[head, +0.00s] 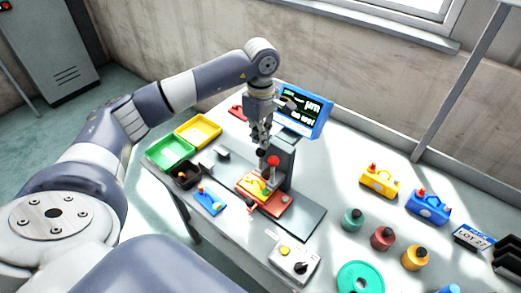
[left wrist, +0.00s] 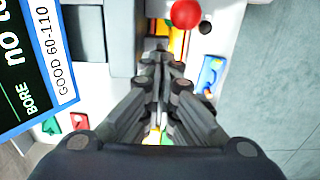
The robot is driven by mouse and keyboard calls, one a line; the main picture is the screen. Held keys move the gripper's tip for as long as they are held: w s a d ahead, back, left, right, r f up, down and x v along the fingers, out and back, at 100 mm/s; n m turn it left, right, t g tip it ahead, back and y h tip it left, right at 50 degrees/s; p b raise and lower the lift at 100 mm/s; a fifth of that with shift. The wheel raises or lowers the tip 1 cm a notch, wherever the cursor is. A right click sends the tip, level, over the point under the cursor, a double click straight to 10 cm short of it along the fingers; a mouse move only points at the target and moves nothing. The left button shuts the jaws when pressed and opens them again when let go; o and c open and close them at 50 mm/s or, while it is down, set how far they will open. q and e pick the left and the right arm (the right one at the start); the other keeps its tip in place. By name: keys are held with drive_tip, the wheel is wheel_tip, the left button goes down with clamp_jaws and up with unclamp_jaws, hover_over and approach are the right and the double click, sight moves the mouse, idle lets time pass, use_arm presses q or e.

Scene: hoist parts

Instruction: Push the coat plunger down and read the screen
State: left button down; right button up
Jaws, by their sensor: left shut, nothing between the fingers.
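A bench gauge with a dark upright column (head: 284,160) has a red ball knob (head: 273,161) at its front. A yellow part (head: 254,185) sits on its red-orange base (head: 278,204). I cannot pick out a plunger marked coat. My left gripper (head: 261,141) is shut and empty, pointing down just above the gauge, beside the column. In the left wrist view its fingers (left wrist: 160,65) are together, with the red ball (left wrist: 186,13) ahead to the right, apart from them. The screen (head: 305,108) stands behind; the left wrist view (left wrist: 25,70) shows "BORE", a cut-off "no co" and "GOOD 60-110".
A green tray (head: 170,151) and a yellow tray (head: 198,132) stand at the left. A blue part (head: 210,201) lies in front of them. A box with knobs (head: 294,259) stands at the front. Yellow (head: 379,181) and blue (head: 428,206) hoist parts and several round pieces stand at the right.

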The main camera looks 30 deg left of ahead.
sight(261, 149)
use_arm(q)
drive_tip(key=shift+f, duration=0.1)
drive_tip(key=shift+f+b, duration=2.75)
drive_tip(key=shift+f, duration=0.5)
drive_tip(key=shift+s+r, duration=0.1)
wheel_tip(261, 149, up, 7)
drive_tip(key=p, duration=0.4)
